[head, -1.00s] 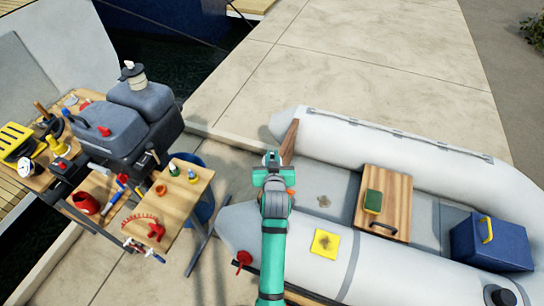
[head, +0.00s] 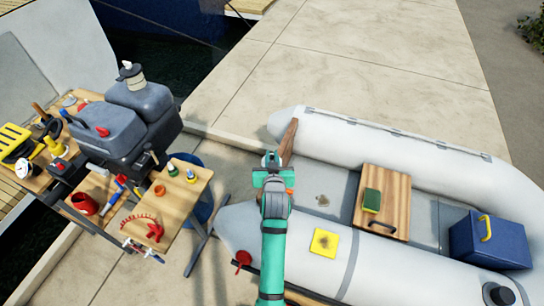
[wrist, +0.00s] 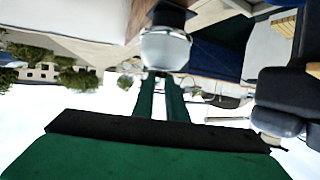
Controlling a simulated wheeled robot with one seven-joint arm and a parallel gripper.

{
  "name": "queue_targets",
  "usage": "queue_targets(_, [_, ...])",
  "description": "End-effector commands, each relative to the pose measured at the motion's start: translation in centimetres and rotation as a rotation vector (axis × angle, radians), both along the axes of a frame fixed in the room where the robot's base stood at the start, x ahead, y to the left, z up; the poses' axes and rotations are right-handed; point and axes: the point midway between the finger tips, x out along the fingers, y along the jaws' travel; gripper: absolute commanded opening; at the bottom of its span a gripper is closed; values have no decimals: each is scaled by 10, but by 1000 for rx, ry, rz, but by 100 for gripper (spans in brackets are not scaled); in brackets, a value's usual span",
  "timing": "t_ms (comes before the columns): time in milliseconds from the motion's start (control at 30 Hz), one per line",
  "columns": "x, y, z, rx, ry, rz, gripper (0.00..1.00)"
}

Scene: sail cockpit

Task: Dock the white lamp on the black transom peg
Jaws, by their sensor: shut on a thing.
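My gripper (head: 271,160) is shut on the white lamp. In the wrist view the lamp (wrist: 165,48) has a pale, glassy body with a black cap at the picture's top, and it sits at the tips of my two green fingers (wrist: 161,95). My gripper is over the near-left end of the inflatable boat, just left of the brown wooden transom board (head: 289,143). I cannot make out the black transom peg in either view.
The grey boat tube (head: 390,145) runs along the far side. A wooden seat (head: 398,205) with a green sponge and a blue box (head: 490,240) are to the right. A cluttered workbench (head: 178,212) and dark outboard motor (head: 110,130) stand left. Bare paving lies beyond.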

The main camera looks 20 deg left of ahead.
Motion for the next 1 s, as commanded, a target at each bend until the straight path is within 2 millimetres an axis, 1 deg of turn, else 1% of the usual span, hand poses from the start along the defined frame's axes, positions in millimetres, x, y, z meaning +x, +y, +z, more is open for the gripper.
queue_targets(167, [0,0,-3,0,0,0,0])
queue_targets(200, [0,0,-3,0,0,0,19])
queue_targets(567, [-2,-1,-3,0,1,0,20])
queue_targets(1000, [-27,-11,8,0,1,0,20])
